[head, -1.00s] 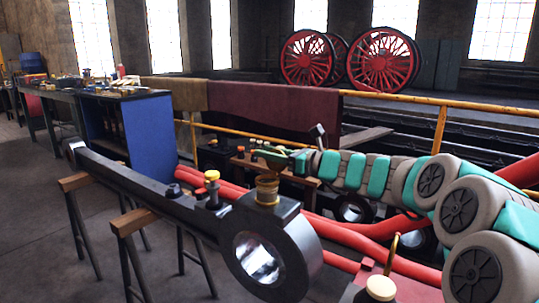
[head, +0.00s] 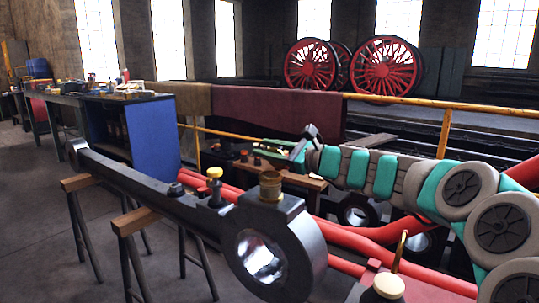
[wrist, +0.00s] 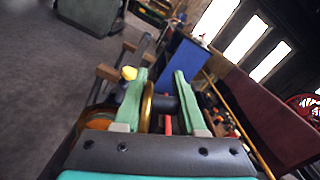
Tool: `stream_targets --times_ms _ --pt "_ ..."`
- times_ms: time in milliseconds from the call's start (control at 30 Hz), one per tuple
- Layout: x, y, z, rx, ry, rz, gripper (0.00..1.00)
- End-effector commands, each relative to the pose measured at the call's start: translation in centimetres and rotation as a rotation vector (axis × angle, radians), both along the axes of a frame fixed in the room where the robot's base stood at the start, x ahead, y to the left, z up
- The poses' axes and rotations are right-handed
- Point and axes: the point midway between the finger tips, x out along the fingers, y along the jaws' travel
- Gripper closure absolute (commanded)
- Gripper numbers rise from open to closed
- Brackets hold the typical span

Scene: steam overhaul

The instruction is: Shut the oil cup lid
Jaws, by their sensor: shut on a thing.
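The brass oil cup (head: 271,187) stands upright on the dark block at the big ring end of the long black rod (head: 150,190). In the wrist view a brass curved body, likely this cup (wrist: 96,118), shows at lower left, partly behind a finger. My gripper (head: 285,146) is behind and to the right of the cup in the head view. In the wrist view my gripper (wrist: 164,85) has its green fingers on either side of a thin brass edge, likely the lid (wrist: 147,106), seen nearly edge-on. A dark part shows beside it. The exact contact is unclear.
A yellow-topped fitting (head: 214,175) stands on the rod left of the cup. Wooden trestles (head: 133,221) support the rod. Red pipes (head: 370,232) run behind and to the right. A yellow railing (head: 443,130) crosses behind my arm. Bare floor lies at left.

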Motion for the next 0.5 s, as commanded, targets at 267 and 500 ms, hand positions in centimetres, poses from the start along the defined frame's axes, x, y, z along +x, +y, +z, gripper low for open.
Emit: stream_targets --times_ms 267,500 --pt "-0.8 0.4 -0.3 -0.093 -0.146 -0.001 1.0" --pt "-1.3 0.9 -0.6 -0.173 -0.263 0.002 1.0"
